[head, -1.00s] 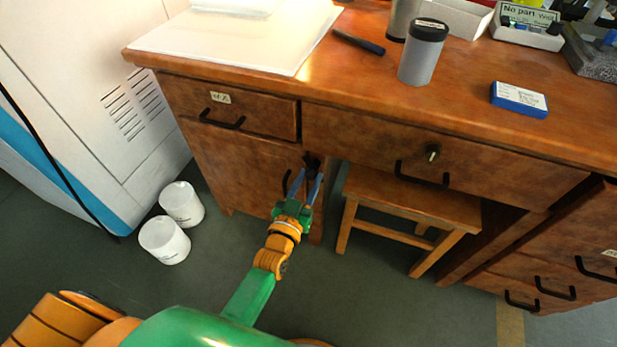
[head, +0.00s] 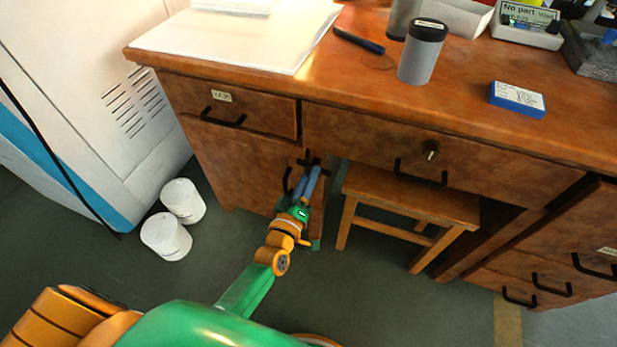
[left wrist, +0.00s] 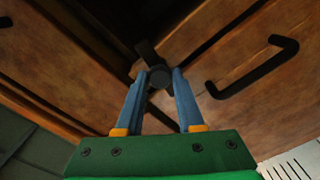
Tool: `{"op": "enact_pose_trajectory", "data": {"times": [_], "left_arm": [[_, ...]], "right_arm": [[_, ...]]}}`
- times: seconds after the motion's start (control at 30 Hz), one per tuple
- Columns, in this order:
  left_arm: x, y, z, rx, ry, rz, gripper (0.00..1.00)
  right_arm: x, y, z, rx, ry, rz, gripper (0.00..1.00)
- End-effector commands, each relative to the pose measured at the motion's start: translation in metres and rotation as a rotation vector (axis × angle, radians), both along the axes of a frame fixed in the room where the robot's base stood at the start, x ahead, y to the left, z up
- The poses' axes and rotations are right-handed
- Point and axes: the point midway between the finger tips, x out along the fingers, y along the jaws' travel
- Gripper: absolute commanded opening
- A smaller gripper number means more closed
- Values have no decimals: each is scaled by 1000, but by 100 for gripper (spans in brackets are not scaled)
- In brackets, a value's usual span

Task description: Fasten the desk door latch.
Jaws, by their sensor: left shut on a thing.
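The desk door (head: 240,170) is the brown wooden door under the small left drawer, and it looks shut or nearly so. Its black latch (head: 315,161) sits at the door's upper right edge, beside the knee space. My left gripper (head: 315,168) is shut on the latch, with its blue fingers pointing up at it. In the left wrist view the fingers hold the latch's round dark hub (left wrist: 159,76) between their tips. A dark bar sticks out above and below the hub. The fingers hide part of the latch. My right gripper is not in view.
The door's black handle (left wrist: 252,67) is close beside the fingers. A wooden stool (head: 410,200) stands in the knee space to the right. Two white tubs (head: 166,236) stand on the floor at left, by a white machine cabinet (head: 95,100).

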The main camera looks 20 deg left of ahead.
Motion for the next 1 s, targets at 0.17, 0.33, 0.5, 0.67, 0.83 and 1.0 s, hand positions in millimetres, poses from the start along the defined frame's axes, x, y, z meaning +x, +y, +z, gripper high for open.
{"op": "enact_pose_trajectory", "data": {"times": [0.17, 0.33, 0.5, 0.67, 0.83, 1.0], "left_arm": [[0, 0, -1, -96, 6, -2, 0], [0, -1, -1, -159, 8, -2, 0], [0, 0, -1, -191, 10, -1, 0], [0, 0, -1, -202, 10, -1, 0], [0, 0, -1, -203, 10, -1, 0], [0, 0, -1, -202, 10, -1, 42]], "right_arm": [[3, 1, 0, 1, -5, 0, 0], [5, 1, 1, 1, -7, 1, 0], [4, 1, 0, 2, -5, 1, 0], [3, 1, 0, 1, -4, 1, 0], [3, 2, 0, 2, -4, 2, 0], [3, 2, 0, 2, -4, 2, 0]]}}
